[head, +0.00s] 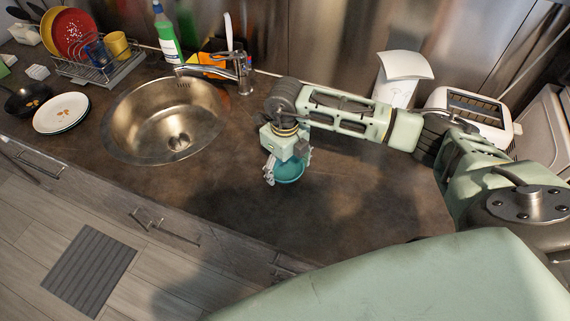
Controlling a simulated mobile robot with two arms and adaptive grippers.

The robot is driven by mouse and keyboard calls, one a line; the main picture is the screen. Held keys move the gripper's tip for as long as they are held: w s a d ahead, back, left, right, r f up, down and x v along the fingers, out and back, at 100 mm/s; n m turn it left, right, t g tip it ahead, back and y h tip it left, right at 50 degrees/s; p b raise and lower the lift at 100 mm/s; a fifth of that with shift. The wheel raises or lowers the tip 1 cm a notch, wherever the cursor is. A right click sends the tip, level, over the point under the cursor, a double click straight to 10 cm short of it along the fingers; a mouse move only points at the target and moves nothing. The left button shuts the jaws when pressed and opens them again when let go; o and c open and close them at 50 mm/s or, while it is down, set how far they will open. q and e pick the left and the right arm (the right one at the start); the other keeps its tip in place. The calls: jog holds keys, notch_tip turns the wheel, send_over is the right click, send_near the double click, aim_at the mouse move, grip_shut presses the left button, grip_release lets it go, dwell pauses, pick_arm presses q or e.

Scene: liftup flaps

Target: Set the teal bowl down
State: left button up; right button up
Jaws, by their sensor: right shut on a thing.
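The teal bowl (290,173) is at the fingers of my right gripper (278,170), over the dark countertop (340,205) to the right of the sink. My right gripper points down and is shut on the bowl. Part of the bowl is hidden behind the fingers and wrist. I cannot tell whether the bowl touches the counter or hangs a little above it. My left gripper is not in view.
A round metal sink (150,135) with a faucet (240,70) lies left. A dish rack (95,62), a plate (61,113) and a pan (25,98) stand further left. A toaster (475,110) is at right. The counter around the bowl is clear.

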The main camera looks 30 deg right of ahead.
aim_at(285, 172)
jog(key=o, duration=0.9)
jog(key=shift+f, duration=0.1)
jog(key=shift+c, duration=0.2)
jog(key=o, duration=0.4)
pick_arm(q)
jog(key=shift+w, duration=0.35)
pick_arm(e)
jog(key=shift+r, duration=0.55)
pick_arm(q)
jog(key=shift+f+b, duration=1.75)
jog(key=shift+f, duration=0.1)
pick_arm(e)
notch_tip(285, 172, up, 11)
jog(key=shift+r, duration=0.15)
